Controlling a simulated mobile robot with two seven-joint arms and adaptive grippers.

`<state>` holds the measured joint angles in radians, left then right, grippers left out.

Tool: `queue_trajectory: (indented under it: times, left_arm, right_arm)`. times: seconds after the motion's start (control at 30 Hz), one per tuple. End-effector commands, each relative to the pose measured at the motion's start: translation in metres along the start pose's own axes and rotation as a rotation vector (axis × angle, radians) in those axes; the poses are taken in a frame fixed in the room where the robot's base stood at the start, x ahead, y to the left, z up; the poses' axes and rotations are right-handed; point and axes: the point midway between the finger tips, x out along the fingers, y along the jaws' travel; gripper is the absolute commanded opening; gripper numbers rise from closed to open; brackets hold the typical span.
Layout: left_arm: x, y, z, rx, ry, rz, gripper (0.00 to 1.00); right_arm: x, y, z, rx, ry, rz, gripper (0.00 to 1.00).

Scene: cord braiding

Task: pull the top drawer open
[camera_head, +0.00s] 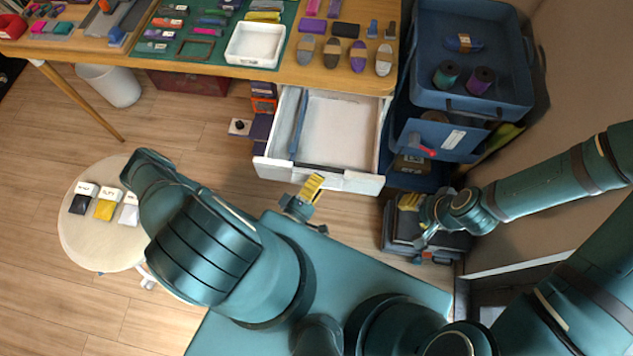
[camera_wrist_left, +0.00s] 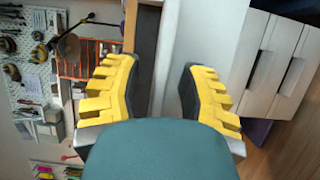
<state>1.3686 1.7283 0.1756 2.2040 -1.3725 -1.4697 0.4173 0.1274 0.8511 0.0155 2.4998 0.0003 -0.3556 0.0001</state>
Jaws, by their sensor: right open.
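The top drawer (camera_head: 345,181) is white and stands pulled out from under the wooden table. Its inside shows a white bottom and a long blue item along the left wall. My left gripper (camera_head: 313,187) has yellow fingers and is at the drawer's front, left of its middle. In the left wrist view its jaws (camera_wrist_left: 158,95) are apart, with a pale panel behind the gap. I cannot tell whether the fingers touch the drawer front. My right gripper (camera_head: 412,215) is open, right of the drawer, above a dark case.
The wooden table (camera_head: 230,72) holds a white tray (camera_head: 256,44) and several cords. Blue bins (camera_head: 470,90) stand right of the drawer. A round stool (camera_head: 90,240) with small packets is at left. Closed drawer fronts (camera_wrist_left: 275,65) show in the wrist view.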

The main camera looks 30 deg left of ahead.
Motion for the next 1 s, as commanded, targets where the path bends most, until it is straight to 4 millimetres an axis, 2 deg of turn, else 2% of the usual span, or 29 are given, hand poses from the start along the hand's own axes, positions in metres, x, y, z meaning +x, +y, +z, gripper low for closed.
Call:
queue_trajectory:
  times: [0.2, 0.33, 0.8, 1.0]
  left_arm:
    - [-0.001, 0.0, -0.001, 0.002, 0.002, -0.001, 0.4]
    - [-0.011, -0.001, -0.001, 0.002, 0.003, -0.002, 0.4]
    - [-0.099, -0.001, -0.001, 0.002, 0.003, -0.002, 0.4]
    - [-0.117, 0.0, 0.0, 0.001, 0.001, -0.001, 0.4]
  right_arm:
    - [0.0, 0.0, 0.0, 0.0, 0.0, 0.0, 0.47]
    - [0.0, 0.0, 0.0, 0.0, 0.0, 0.0, 0.47]
    - [0.0, 0.0, 0.0, 0.0, 0.0, 0.0, 0.47]
    - [0.0, 0.0, 0.0, 0.0, 0.0, 0.0, 0.47]
